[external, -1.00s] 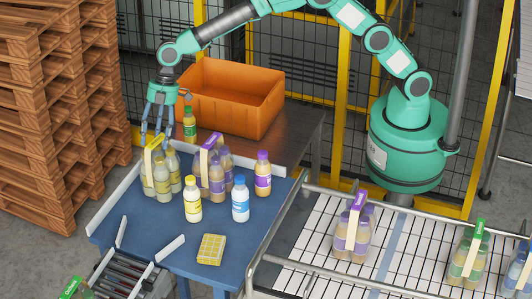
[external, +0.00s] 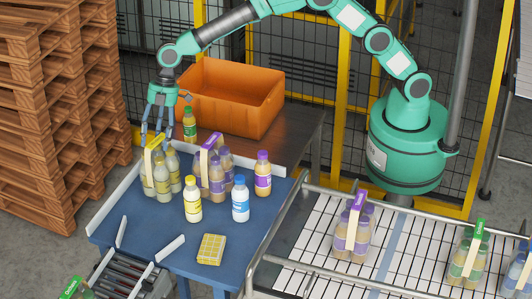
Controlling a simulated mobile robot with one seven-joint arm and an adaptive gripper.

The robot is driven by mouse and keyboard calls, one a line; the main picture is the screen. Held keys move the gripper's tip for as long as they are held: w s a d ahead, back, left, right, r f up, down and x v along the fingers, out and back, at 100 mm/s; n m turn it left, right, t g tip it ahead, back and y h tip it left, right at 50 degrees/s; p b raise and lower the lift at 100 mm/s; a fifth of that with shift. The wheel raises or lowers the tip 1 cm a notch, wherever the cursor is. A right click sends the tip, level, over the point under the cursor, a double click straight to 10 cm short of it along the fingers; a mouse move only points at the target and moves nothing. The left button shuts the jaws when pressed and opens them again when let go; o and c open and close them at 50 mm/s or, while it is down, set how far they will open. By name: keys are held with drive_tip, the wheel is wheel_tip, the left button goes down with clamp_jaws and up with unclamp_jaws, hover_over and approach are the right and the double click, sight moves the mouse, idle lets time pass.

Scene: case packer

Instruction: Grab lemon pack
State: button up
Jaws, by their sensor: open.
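The lemon pack (external: 163,180) is a group of pale yellow bottles with a yellow carrier strip on top. It stands upright on the blue table (external: 130,233) at its back left corner. My gripper (external: 153,140) points down right at the top of this pack, with its fingers apart around or beside the yellow strip. I cannot tell from this view whether the fingers touch it. The pack still stands on the table.
A purple-strip pack (external: 216,180) stands close to the right. Single yellow-capped (external: 192,203), blue-capped (external: 240,202), purple-capped (external: 263,177) and green-capped (external: 190,125) bottles stand nearby. An orange crate (external: 255,110) is behind. White rails edge the table.

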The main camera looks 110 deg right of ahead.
clamp_jaws()
drive_tip(key=shift+r, duration=0.15)
drive_tip(key=shift+w, duration=0.1)
drive_tip(key=shift+r+p, duration=0.4)
drive_tip(key=shift+r, duration=0.05)
wheel_tip(320, 180, up, 10)
drive_tip(key=b, duration=0.1)
drive_tip(key=shift+f, duration=0.2)
idle(0.7)
